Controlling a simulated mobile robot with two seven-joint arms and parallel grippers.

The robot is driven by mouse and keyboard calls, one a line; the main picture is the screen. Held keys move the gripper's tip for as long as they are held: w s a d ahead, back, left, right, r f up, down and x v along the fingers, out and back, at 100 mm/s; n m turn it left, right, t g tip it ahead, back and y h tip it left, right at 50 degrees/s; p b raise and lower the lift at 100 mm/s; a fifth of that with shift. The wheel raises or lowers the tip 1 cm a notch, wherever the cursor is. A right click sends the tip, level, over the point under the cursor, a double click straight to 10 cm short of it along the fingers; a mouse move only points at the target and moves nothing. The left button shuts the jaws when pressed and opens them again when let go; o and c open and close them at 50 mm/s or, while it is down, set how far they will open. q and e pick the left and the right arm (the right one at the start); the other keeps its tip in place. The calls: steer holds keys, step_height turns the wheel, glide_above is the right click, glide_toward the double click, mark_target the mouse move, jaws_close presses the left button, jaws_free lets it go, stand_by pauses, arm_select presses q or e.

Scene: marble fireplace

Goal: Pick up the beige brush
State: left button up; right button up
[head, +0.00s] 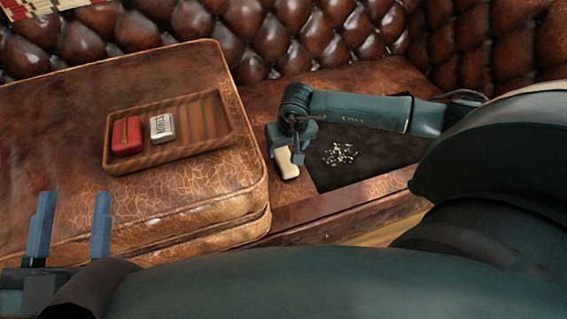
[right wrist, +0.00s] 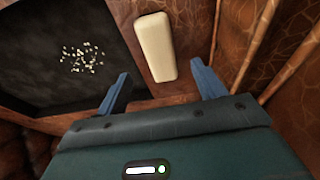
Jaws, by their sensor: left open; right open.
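The beige brush (head: 287,164) lies on the brown leather surface, between the raised cushion and a dark mat. In the right wrist view the brush (right wrist: 155,47) is a plain beige block, just beyond and between my fingertips. My right gripper (right wrist: 162,85) is open and empty, above the brush; whether it touches the brush cannot be told. In the head view my right gripper (head: 284,146) hides the brush's far end. My left gripper (head: 72,212) is open and empty at the lower left, over the near edge of the cushion.
A dark mat (head: 375,122) with scattered pale crumbs (head: 340,153) lies right of the brush. A raised leather cushion (head: 60,106) stands to the left, bearing a wooden tray (head: 190,149) with a red box (head: 127,136) and a white tin (head: 162,127). A tufted leather back (head: 240,35) rises behind.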

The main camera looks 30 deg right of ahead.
steer(key=shift+w+f, duration=0.2)
steer(key=shift+f, duration=0.5)
steer(key=b+x, duration=0.3)
steer(key=x, duration=0.1)
steer(key=shift+w+d+f, duration=0.1)
steer(key=shift+w+f, duration=0.1)
steer(key=shift+f, duration=0.05)
steer(key=shift+w+f, duration=0.15)
steer(key=shift+f, duration=0.1)
arm_select(q)
steer(key=r+m+h, duration=0.4)
steer(key=shift+a+r+m+t+h, duration=0.2)
steer(key=shift+r+m+t+h, duration=0.1)
steer(key=shift+m+t, duration=0.1)
arm_select(e)
steer(key=shift+c, duration=0.6)
steer(key=c, duration=1)
steer(key=shift+r, duration=0.1)
